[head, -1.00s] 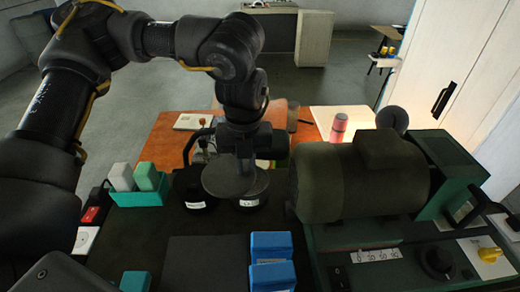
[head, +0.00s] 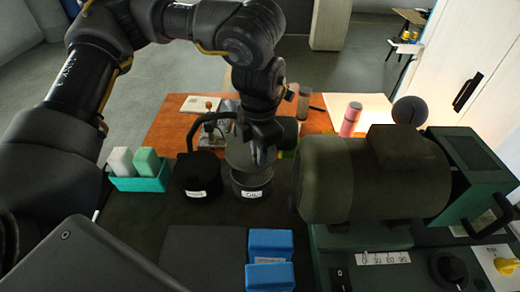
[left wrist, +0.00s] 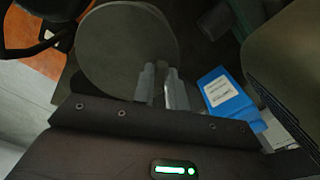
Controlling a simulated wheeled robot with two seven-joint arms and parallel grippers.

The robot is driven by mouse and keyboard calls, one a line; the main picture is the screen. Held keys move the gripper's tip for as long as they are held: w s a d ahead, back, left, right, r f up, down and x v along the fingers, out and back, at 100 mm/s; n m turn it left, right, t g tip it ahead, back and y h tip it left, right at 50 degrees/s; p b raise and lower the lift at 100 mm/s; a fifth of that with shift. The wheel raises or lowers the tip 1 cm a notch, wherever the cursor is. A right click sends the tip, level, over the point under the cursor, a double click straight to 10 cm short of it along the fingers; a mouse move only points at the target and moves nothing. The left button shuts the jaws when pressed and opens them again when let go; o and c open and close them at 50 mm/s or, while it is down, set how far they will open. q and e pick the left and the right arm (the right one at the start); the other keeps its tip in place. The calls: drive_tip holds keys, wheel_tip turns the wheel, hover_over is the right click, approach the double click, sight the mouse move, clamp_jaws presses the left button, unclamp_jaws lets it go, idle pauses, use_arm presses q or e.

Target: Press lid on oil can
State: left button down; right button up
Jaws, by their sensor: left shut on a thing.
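The round grey lid (head: 238,156) is over the black oil can (head: 251,191), which has a white OIL label. The lid covers the can's top from my view, so I cannot tell whether it touches the rim. My left gripper (head: 262,158) points down and is shut on the lid's middle. In the left wrist view the lid (left wrist: 120,45) shows as a wide flat disc, with the left gripper's fingertips (left wrist: 162,82) closed at its edge in the picture. My right gripper is not in view.
A green motor housing (head: 370,180) is close on the right. Blue boxes (head: 270,245) stand in front, and a teal tray (head: 140,183) with blocks is at the left.

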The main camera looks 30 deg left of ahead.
use_arm(q)
wheel_tip(320, 180, down, 4)
drive_tip(key=b, duration=0.2)
drive_tip(key=shift+r+b, duration=0.25)
drive_tip(key=shift+b, duration=0.1)
drive_tip(key=shift+f+b, duration=0.75)
drive_tip(key=shift+f, duration=0.4)
idle(0.3)
drive_tip(key=shift+f, duration=0.1)
idle(0.4)
idle(0.8)
drive_tip(key=c, duration=0.9)
unclamp_jaws()
drive_tip(key=shift+o, duration=0.2)
